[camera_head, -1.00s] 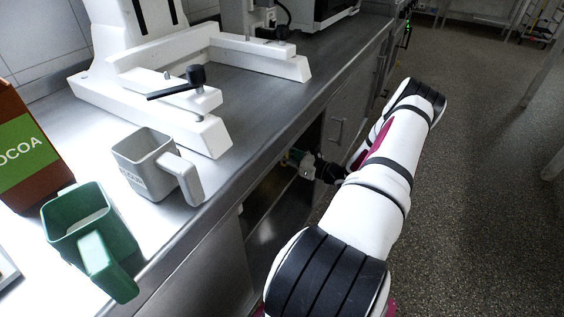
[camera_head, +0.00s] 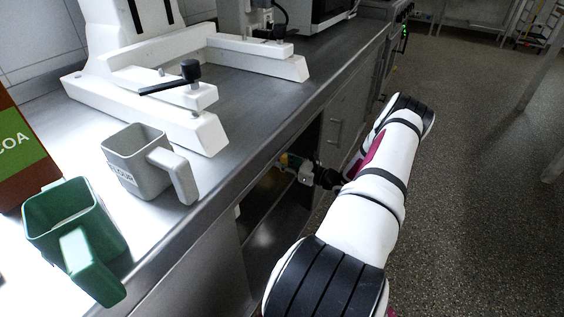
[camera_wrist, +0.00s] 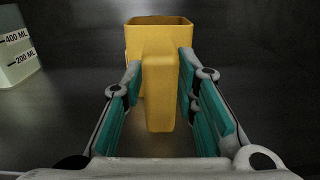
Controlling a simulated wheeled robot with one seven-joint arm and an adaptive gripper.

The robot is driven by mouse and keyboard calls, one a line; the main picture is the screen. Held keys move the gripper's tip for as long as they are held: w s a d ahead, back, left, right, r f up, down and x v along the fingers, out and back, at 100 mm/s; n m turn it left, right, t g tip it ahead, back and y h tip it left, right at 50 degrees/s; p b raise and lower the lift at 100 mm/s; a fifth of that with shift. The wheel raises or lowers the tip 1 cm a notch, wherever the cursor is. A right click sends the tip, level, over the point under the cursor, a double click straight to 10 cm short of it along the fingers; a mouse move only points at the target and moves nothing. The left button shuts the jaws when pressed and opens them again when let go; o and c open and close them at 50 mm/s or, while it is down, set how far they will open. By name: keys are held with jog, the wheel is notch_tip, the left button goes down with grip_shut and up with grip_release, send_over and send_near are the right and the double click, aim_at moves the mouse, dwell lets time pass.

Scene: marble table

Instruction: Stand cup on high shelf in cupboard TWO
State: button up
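A yellow cup (camera_wrist: 158,42) is in the middle of the wrist view, upright, its handle towards my wrist. In the head view my gripper (camera_head: 302,172) is inside the opening of a cupboard (camera_head: 272,225) below the counter. Only a small yellow part of the cup (camera_head: 285,160) shows there. The cup's base is hidden behind its handle, so I cannot tell whether it touches the dark surface.
A pale measuring container (camera_wrist: 17,52) stands left of the yellow cup in the wrist view. On the counter (camera_head: 260,90) are a grey cup (camera_head: 130,160), a green cup (camera_head: 55,225), a cocoa box (camera_head: 15,150) and a white stand (camera_head: 150,105). The counter edge runs above the opening.

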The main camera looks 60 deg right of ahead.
jog(key=shift+o, duration=0.2)
jog(key=shift+r, duration=0.25)
jog(key=s+p, duration=0.2)
jog(key=s, duration=1)
jog(key=shift+d+p, duration=0.35)
jog(key=shift+p, duration=0.05)
jog(key=shift+f, duration=0.1)
